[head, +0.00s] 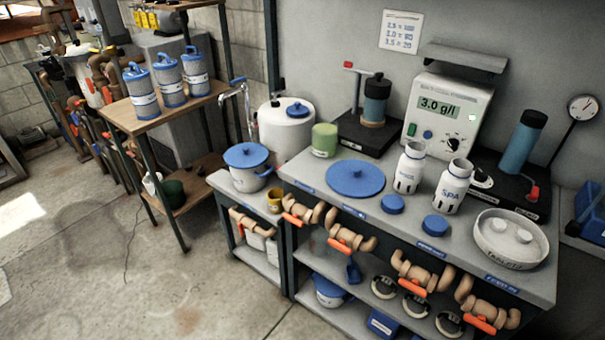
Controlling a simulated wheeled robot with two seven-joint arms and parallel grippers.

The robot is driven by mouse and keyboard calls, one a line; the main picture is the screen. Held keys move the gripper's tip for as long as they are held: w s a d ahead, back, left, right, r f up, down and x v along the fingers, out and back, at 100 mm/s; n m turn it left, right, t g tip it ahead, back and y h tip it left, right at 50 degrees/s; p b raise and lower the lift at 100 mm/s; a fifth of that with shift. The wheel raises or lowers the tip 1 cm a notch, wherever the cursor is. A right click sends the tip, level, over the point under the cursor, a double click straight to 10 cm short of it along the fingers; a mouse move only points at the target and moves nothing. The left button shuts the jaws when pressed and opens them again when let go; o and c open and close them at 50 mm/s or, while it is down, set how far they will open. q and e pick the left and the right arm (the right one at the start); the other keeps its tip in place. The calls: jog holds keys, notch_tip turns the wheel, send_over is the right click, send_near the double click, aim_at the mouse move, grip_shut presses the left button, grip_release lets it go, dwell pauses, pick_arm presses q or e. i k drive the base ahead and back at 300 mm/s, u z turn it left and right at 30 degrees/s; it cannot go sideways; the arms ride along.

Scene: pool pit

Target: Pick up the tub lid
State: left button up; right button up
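A large round blue lid (370,184) with a small raised knob lies flat on the grey worktop, near its left-middle part. It looks like the tub lid, and nothing covers it. A white tub (280,134) with a smaller blue cap (297,110) stands behind it to the left. A blue-and-white pot (247,179) with its own blue lid (246,154) stands on the lower left bench. Neither of my grippers is in view.
Two white bottles (409,171) stand right of the lid, with two small blue caps (392,204) in front. A green-white jar (325,140) stands behind it. A round tablet dish (510,240) is at the right. Orange-handled valves (350,240) line the bench front.

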aim_at(352, 179)
jog(key=u, duration=0.55)
jog(key=i, duration=0.9)
jog(key=z, duration=1.35)
